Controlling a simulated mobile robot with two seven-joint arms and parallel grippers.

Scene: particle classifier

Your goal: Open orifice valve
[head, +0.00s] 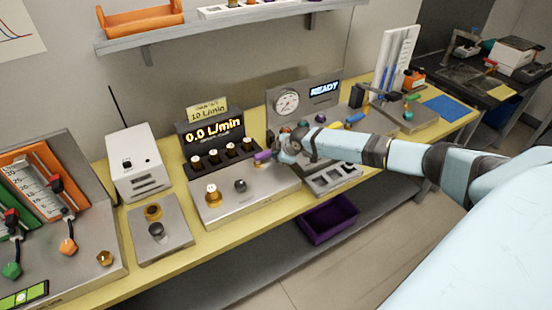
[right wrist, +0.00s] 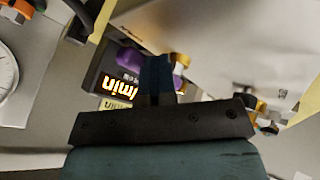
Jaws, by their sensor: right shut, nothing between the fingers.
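The flow unit (head: 245,192) is a grey metal box on the bench, with a display (head: 214,134) reading 0.0 L/min. A purple valve handle (head: 262,156) sits at its back right; I cannot tell for sure that it is the orifice valve. It also shows in the right wrist view (right wrist: 129,58), partly behind the fingers. My right gripper (head: 282,153) is shut and empty, close to the right of the purple handle. The fingers (right wrist: 157,77) are together in the right wrist view. Whether they touch the handle is unclear. My left gripper is not in view.
Several brown-and-white knobs (head: 231,149) line up before the display. A round gauge (head: 286,103) and a READY display (head: 324,89) stand behind my gripper. A purple bin (head: 328,221) is below the bench.

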